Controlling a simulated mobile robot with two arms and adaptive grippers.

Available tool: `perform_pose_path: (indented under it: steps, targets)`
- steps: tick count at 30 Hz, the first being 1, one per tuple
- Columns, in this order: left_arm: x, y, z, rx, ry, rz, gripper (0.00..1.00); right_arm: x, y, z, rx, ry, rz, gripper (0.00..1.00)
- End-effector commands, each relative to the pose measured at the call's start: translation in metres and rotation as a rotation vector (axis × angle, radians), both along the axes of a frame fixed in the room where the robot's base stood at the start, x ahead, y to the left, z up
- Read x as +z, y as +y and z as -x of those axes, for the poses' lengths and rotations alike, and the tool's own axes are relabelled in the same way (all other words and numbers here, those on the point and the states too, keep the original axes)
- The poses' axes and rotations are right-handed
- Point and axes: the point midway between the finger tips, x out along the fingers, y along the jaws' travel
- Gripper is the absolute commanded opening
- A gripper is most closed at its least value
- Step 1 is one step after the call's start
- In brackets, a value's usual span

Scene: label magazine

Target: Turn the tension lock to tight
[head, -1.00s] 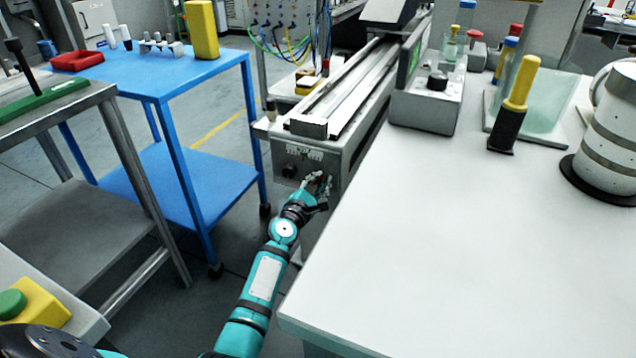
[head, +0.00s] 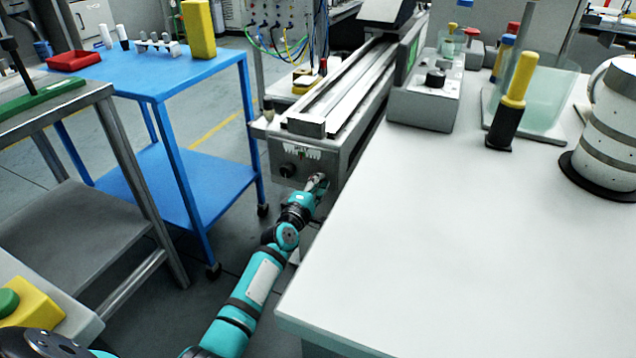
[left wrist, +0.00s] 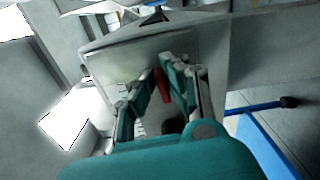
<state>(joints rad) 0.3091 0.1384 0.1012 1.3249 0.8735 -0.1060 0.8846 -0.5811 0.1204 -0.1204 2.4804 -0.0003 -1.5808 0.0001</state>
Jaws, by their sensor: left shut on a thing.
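My left gripper (head: 318,183) is at the front end panel of the long grey machine (head: 322,160), at the right of the panel's lower half. In the left wrist view the two teal-sided fingers of this gripper (left wrist: 160,80) close around a slim red part (left wrist: 162,87), which I take to be the tension lock. Most of the lock is hidden by the fingers, and its setting cannot be read. A black knob (head: 286,170) sits to the left on the same panel, below a pale label strip (head: 302,148). My right gripper is not in view.
A white worktable (head: 450,230) stands close on the right of my left arm. A blue cart (head: 170,75) stands left of the machine, with a grey bench (head: 60,210) nearer. Open floor lies between them.

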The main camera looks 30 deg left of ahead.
Motion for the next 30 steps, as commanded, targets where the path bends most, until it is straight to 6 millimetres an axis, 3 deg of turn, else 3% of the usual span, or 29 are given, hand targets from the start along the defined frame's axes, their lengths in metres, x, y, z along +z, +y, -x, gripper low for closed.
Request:
perform_pose_path:
  steps: [18, 19, 24, 30]
  targets:
    - [-0.0027, -0.0005, 0.0005, -0.001, 0.006, -0.044, 0.00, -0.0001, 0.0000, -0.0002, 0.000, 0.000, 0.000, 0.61]
    - [-0.0028, -0.0006, 0.0005, -0.001, 0.006, -0.044, 0.11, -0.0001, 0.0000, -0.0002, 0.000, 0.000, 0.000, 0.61]
    - [-0.0021, -0.0004, 0.0004, -0.001, 0.005, -0.043, 0.32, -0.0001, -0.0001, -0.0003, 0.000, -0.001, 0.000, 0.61]
    - [-0.0013, -0.0002, 0.0002, 0.000, 0.004, -0.043, 0.32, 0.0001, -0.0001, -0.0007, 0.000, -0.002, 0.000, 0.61]
